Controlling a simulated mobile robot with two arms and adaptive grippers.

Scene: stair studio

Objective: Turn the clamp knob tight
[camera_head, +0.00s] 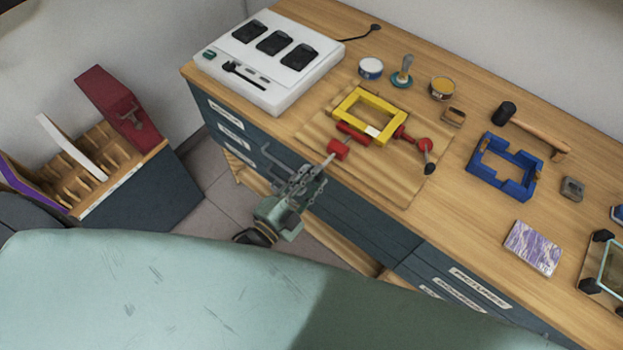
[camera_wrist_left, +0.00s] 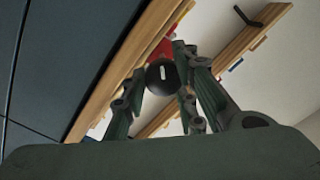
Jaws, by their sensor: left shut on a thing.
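A yellow frame (camera_head: 345,103) lies on a wooden board on the bench. Red clamp parts (camera_head: 338,150) sit beside it, with a metal rod reaching from the near part past the bench's front edge. My left gripper (camera_head: 312,174) is at the end of this rod, in front of the bench, and is shut on the clamp knob. In the left wrist view the round black knob (camera_wrist_left: 162,77) with a white mark sits between the fingers (camera_wrist_left: 160,88). In the head view the gripper hides this knob. My right gripper is not in view.
A second red part with a black end (camera_head: 424,145) sits right of the frame. A white device (camera_head: 270,60) stands left; small pots (camera_head: 370,68), a hammer (camera_head: 535,132) and a blue frame (camera_head: 505,167) lie around. A slotted rack (camera_head: 90,165) stands on the left.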

